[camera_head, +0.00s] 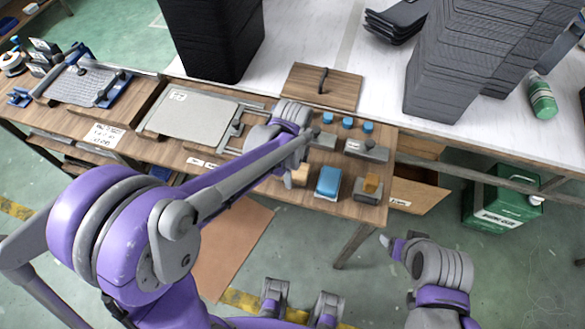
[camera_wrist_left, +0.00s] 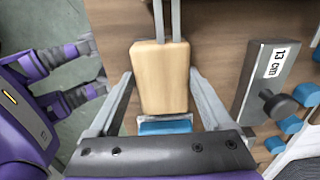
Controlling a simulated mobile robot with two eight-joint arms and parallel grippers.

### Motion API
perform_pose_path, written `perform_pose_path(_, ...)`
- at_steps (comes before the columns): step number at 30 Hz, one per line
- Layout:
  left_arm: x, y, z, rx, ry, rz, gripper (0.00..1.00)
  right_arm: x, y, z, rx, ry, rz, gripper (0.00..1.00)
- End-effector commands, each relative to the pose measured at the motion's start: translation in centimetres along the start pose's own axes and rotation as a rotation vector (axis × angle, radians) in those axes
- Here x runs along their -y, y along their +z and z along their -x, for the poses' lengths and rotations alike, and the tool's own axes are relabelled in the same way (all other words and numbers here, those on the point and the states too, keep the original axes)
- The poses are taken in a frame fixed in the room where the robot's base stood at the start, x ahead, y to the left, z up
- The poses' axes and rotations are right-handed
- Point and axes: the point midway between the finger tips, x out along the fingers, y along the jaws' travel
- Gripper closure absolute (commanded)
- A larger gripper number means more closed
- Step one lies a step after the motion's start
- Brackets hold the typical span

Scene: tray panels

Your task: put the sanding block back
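A light tan block (camera_wrist_left: 160,80), which I take for the sanding block, lies on the wooden bench between the spread fingers of my left gripper (camera_wrist_left: 160,76). The fingers stand clear of both sides, so the gripper is open. In the head view the tan block (camera_head: 299,175) is mostly hidden by my left arm. A blue block (camera_head: 328,181) sits just right of it; part of it (camera_wrist_left: 165,127) shows in the wrist view. What seems to be my right gripper (camera_head: 390,242) is off the bench's front, its fingers not clear.
A grey gauge block labelled 13 cm (camera_wrist_left: 268,85) with a dark knob lies close beside the left gripper. Several blue cylinders (camera_head: 348,122) and a wooden lid (camera_head: 322,87) lie behind.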

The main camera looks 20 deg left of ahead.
Motion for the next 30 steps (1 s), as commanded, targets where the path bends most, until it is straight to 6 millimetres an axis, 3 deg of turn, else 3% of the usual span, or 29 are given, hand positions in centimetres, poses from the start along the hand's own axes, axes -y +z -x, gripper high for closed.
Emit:
perform_pose_path(9,0.0,0.0,0.1,0.0,-0.001,0.0,0.0,0.0,-0.1,0.1,-0.001,0.0,0.0,0.28)
perform_pose_path(13,0.0,0.0,1.2,0.0,-0.001,0.0,0.0,0.0,-0.3,0.4,-0.002,0.0,0.0,0.28)
perform_pose_path(24,0.0,0.0,8.8,0.0,-0.001,0.0,0.0,0.0,-0.9,1.2,-0.006,0.0,0.0,0.28)
perform_pose_path(30,0.0,0.0,11.6,0.0,-0.001,0.0,0.0,0.0,-1.1,1.4,-0.007,0.0,0.0,0.28)
